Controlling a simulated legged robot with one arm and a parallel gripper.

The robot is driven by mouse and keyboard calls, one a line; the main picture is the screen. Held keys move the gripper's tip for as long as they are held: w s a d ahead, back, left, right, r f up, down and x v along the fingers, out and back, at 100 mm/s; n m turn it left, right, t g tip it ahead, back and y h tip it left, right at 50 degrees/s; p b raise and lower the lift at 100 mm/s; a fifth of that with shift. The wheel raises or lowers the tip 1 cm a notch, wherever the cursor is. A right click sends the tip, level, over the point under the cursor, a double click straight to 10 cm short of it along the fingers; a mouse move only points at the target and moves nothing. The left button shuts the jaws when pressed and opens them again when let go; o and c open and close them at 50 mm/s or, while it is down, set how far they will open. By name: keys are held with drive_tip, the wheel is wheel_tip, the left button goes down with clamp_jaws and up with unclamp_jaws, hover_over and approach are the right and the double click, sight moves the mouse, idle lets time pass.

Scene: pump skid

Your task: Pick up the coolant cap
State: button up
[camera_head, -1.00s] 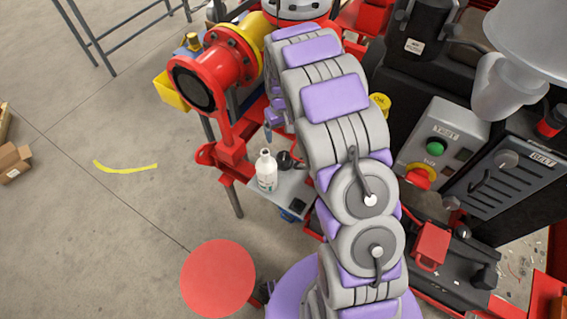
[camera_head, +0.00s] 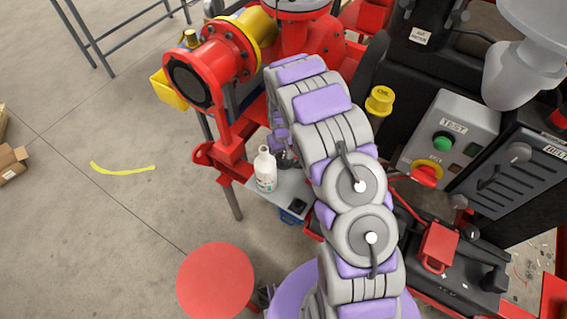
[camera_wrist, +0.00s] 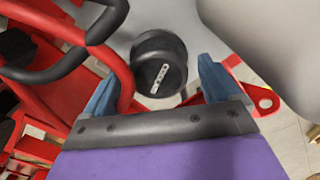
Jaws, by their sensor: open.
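The coolant cap is a round black cap (camera_wrist: 160,65) with a small light label on its top. In the wrist view it sits on a grey surface, ahead of and between the two blue fingertips of my gripper (camera_wrist: 160,88). My gripper is open, and no finger visibly touches the cap. In the head view the cap (camera_head: 285,160) is a dark shape just right of the white bottle, partly hidden by my arm. My gripper is mostly hidden there behind my arm.
A white bottle (camera_head: 265,170) stands beside the cap on a small grey shelf (camera_head: 275,203). It fills the wrist view's upper right (camera_wrist: 275,30). Red tubing (camera_wrist: 112,60) and a black handle (camera_wrist: 75,55) lie close on the left. A red pipe flange (camera_head: 190,82) stands behind the shelf.

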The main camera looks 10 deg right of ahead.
sight(283, 159)
wheel_tip(283, 159, down, 3)
drive_tip(key=shift+s+f+b, duration=0.1)
drive_tip(key=shift+b, duration=0.25)
drive_tip(key=c, duration=1)
drive_tip(key=shift+r, duration=0.2)
wheel_tip(283, 159, up, 10)
drive_tip(key=p, duration=0.3)
drive_tip(key=shift+f, duration=0.1)
